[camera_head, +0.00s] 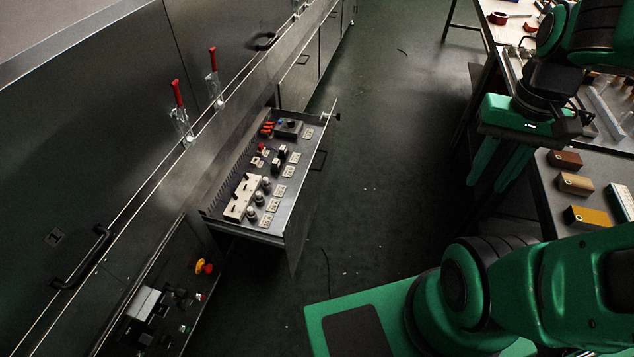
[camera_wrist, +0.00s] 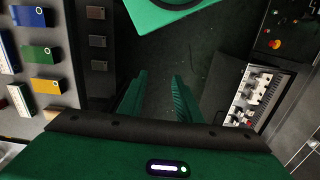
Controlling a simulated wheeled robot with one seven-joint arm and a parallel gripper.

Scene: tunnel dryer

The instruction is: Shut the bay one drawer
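The drawer (camera_head: 297,225) stands pulled out from the long dark metal dryer cabinet, left of centre in the head view. Its top panel carries switches, knobs and small labels, and a dark handle (camera_head: 320,160) sits on its front. I cannot read a bay number on it. The drawer also shows at the right of the wrist view (camera_wrist: 221,92). My gripper (camera_head: 487,192) hangs at the upper right of the head view, beside the workbench and well apart from the drawer. Its green fingers (camera_wrist: 157,88) point down, spread apart with nothing between them.
A workbench (camera_head: 545,192) with several coloured blocks stands at the right, close to my gripper. Two red-handled clamps (camera_head: 178,95) (camera_head: 212,62) are on the cabinet. A control panel with a red-yellow button (camera_head: 204,267) lies below the drawer in the picture. Dark floor (camera_head: 390,150) between drawer and bench is clear.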

